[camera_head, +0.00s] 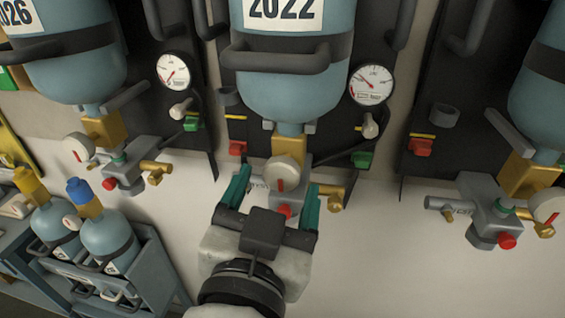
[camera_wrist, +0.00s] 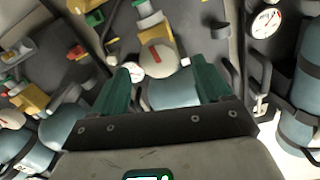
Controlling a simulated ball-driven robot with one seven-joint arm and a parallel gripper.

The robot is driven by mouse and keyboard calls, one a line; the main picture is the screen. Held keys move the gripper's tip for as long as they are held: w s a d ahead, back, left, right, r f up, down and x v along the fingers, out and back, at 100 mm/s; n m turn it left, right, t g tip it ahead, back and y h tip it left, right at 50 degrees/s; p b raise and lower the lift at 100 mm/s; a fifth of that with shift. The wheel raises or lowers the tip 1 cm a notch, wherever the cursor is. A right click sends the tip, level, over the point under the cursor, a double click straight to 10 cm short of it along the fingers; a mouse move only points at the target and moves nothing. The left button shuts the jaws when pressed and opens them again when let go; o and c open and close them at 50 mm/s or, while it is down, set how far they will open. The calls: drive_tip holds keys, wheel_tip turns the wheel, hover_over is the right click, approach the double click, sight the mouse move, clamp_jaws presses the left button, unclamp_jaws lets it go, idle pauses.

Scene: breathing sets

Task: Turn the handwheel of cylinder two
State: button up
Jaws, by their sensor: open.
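Blue-grey cylinders hang valve-down on dark backboards. The middle cylinder (camera_head: 290,88) bears a "2022" label; no label in view names it cylinder two. Under it is a brass neck and grey valve block. A round cream handwheel (camera_head: 285,172) with a red mark sits at the front of this valve. The handwheel also shows in the wrist view (camera_wrist: 158,58), just beyond the fingertips. My gripper (camera_head: 278,184) is open, its green fingers spread to the left and right of the valve. Contact cannot be told. The valve's lower part is partly hidden behind my gripper.
Similar valves stand at left (camera_head: 122,168) and right (camera_head: 490,210). Gauges (camera_head: 371,84) and (camera_head: 173,71) and a grey hose lie near the middle set. A rack with small blue cylinders (camera_head: 108,238) is at lower left. The pale wall below the valves is mostly clear.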

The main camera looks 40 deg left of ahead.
sight(281, 177)
drive_tip(key=shift+p+x, duration=0.35)
drive_tip(key=shift+x, duration=1.65)
drive_tip(key=c, duration=1)
drive_tip(key=shift+o, duration=0.2)
drive_tip(key=shift+f, duration=0.15)
drive_tip(key=shift+m+b, duration=0.4)
drive_tip(key=shift+b, duration=0.35)
drive_tip(key=o, duration=1)
drive_tip(key=shift+c, duration=0.2)
